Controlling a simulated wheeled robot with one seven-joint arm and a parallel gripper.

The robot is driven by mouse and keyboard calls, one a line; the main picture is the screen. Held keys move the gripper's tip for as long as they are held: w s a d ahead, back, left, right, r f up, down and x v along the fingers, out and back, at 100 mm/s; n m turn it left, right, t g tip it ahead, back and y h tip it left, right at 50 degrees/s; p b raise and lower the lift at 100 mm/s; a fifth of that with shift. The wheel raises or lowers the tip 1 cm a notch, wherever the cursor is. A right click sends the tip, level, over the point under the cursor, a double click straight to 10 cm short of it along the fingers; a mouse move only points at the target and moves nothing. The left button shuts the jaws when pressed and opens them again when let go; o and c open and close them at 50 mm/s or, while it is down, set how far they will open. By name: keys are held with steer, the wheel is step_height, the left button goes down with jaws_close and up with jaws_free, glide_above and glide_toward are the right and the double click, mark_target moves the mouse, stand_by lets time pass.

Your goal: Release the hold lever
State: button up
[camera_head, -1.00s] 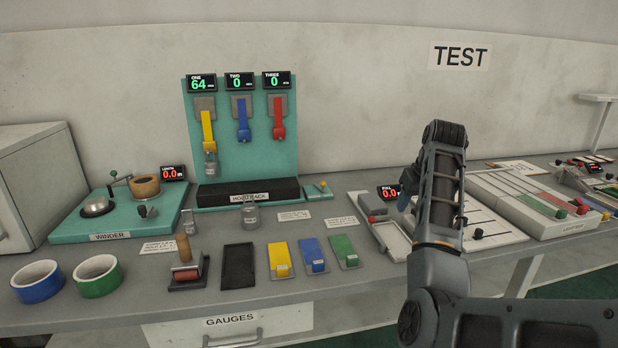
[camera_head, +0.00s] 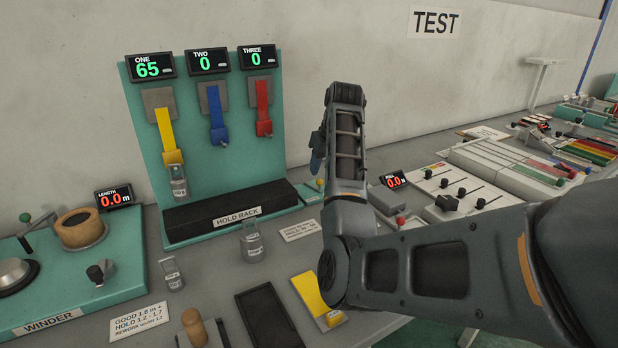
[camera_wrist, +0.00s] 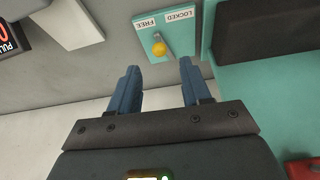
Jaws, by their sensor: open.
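The hold lever is a small stick with a yellow knob (camera_wrist: 158,48) on a teal plate (camera_wrist: 178,40) marked FREE and LOCKED. The labels are upside down in the wrist view, and I cannot tell which one the lever is set to. The knob (camera_head: 319,183) also shows in the head view, right of the hold rack. My gripper (camera_wrist: 159,67) is open and empty, its two blue fingers on either side of the knob's line and apart from it. In the head view my gripper (camera_head: 317,152) is partly hidden by my arm.
The teal hold rack (camera_head: 205,120) stands left of the lever, with yellow (camera_head: 165,130), blue (camera_head: 217,116) and red (camera_head: 263,107) strips hanging. A metal weight (camera_head: 252,243) stands in front. A pull gauge (camera_head: 393,180) and slider panels are to the right.

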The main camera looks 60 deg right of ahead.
mark_target(320, 179)
steer(key=x, duration=0.7)
steer(key=shift+s, duration=0.1)
jaws_close()
stand_by(0.3)
